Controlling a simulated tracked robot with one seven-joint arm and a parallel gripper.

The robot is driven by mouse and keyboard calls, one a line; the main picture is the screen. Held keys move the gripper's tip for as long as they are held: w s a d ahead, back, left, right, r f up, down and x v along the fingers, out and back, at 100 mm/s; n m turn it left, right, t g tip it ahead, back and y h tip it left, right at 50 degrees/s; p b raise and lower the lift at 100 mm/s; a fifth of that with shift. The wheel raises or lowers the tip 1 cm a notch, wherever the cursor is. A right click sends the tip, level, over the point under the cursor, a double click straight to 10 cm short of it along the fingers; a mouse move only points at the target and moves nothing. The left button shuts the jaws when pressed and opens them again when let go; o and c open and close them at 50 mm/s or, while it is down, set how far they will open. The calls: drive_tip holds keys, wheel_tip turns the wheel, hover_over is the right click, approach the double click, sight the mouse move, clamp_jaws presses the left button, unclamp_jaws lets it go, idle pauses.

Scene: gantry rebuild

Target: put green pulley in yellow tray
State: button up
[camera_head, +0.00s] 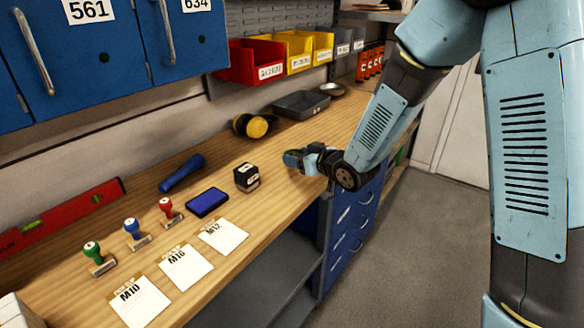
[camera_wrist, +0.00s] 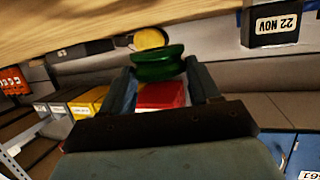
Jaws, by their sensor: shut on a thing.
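My gripper (camera_head: 305,160) is over the workbench, right of the small black stamp, and it also shows in the wrist view (camera_wrist: 160,75). Its two fingers are shut on the green pulley (camera_wrist: 158,62), a grooved round piece held at the fingertips. In the head view the pulley is hard to make out against the fingers. Yellow bins (camera_head: 298,52) hang on the wall rail beside a red bin; yellow bins also show in the wrist view (camera_wrist: 88,103). I see no separate yellow tray on the bench.
A dark grey tray (camera_head: 301,105) and a small round dish (camera_head: 333,90) lie at the back of the bench. Yellow-and-black ear defenders (camera_head: 256,126), a black stamp (camera_head: 247,177), a blue ink pad (camera_head: 207,203) and several handled stamps stand left of my gripper.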

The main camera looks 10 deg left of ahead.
sight(296, 177)
drive_tip(key=shift+w+a+f, duration=0.35)
drive_tip(key=shift+a+f, duration=0.25)
drive_tip(key=shift+f, duration=0.2)
wheel_tip(296, 177, down, 2)
drive_tip(key=shift+f, duration=0.1)
drive_tip(key=shift+a+f, duration=0.1)
drive_tip(key=shift+f, duration=0.25)
drive_tip(key=o, duration=1.2)
drive_tip(key=shift+f, duration=0.1)
drive_tip(key=shift+c, duration=0.2)
